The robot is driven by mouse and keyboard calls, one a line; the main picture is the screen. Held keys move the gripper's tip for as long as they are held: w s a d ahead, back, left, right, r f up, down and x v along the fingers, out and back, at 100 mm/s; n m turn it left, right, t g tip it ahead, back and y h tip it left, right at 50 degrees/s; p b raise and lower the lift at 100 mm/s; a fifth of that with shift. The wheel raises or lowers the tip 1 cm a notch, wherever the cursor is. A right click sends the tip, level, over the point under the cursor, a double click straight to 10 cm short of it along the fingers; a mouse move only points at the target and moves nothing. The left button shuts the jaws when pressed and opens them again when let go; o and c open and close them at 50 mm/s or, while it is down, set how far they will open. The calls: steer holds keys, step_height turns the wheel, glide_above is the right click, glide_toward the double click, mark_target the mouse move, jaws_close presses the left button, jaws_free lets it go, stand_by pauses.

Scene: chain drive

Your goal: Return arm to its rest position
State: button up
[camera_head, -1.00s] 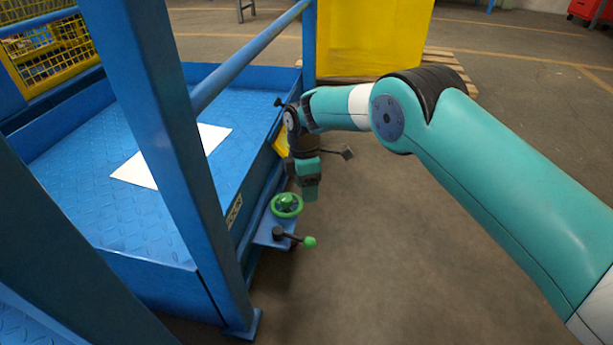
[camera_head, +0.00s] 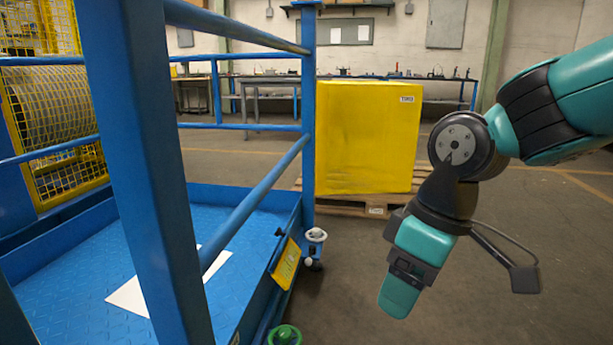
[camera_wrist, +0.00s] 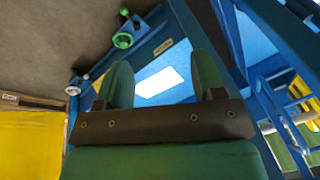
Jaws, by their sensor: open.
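My gripper (camera_head: 399,297) hangs at the right of the head view, teal with a dark wrist, pointing down and slightly left. It is clear of the blue platform and touches nothing. In the wrist view its two green fingers (camera_wrist: 163,84) stand apart with nothing between them. My arm comes in from the upper right of the head view. The green handwheel (camera_head: 285,335) shows at the bottom edge of the head view, and also at the top of the wrist view (camera_wrist: 123,40).
Blue posts and rails border the platform (camera_head: 60,290), where a white sheet (camera_head: 130,297) lies. A yellow block (camera_head: 365,140) stands on a wooden pallet (camera_head: 375,210) behind. A white-topped knob (camera_head: 316,236) sits at the platform corner. Floor right of the platform is open.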

steer(key=s+d+r+m+y+p, duration=0.1)
steer(key=s+d+r+m+p, duration=0.15)
steer(key=s, duration=0.85)
step_height(320, 180, up, 37)
steer(key=p, duration=3.7)
steer(key=shift+d+m+t, duration=0.15)
steer(key=shift+m+t, duration=0.15)
steer(key=shift+m, duration=0.05)
